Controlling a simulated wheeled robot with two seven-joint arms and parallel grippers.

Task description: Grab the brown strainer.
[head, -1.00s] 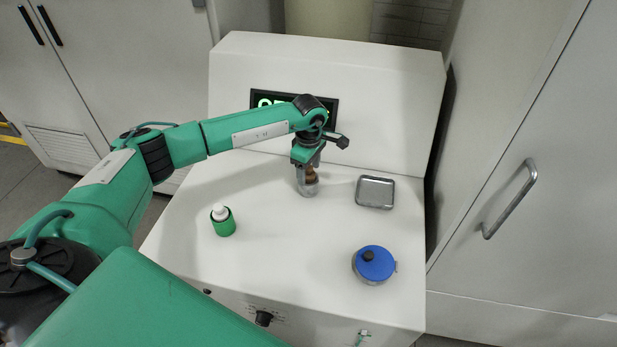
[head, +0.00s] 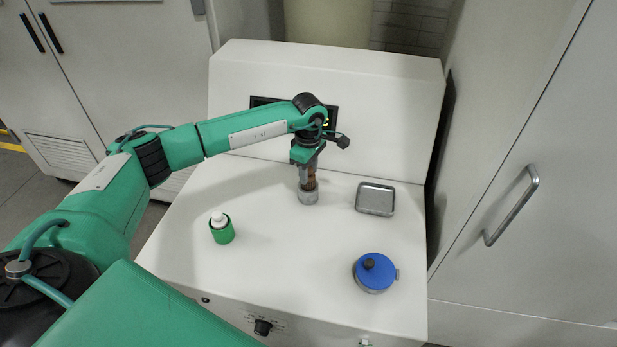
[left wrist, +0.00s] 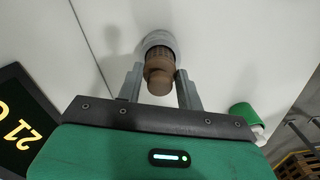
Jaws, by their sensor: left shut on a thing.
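The brown strainer (left wrist: 158,72) stands in a round grey holder (left wrist: 158,38) and lies between the fingers of my left gripper in the left wrist view. In the head view the strainer (head: 312,181) shows as a narrow brown strip beside a finger, above the grey holder (head: 308,197). My left gripper (head: 308,180) points down and is shut on the strainer; it also shows in the left wrist view (left wrist: 159,88). I cannot tell whether the strainer's lower end is still inside the holder. My right gripper is not in view.
On the white worktop (head: 290,255) are a green cup with a white-topped bottle (head: 222,230), a blue-lidded round container (head: 375,271) and a metal tray (head: 375,199). A raised white panel with a screen stands behind. The front middle is clear.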

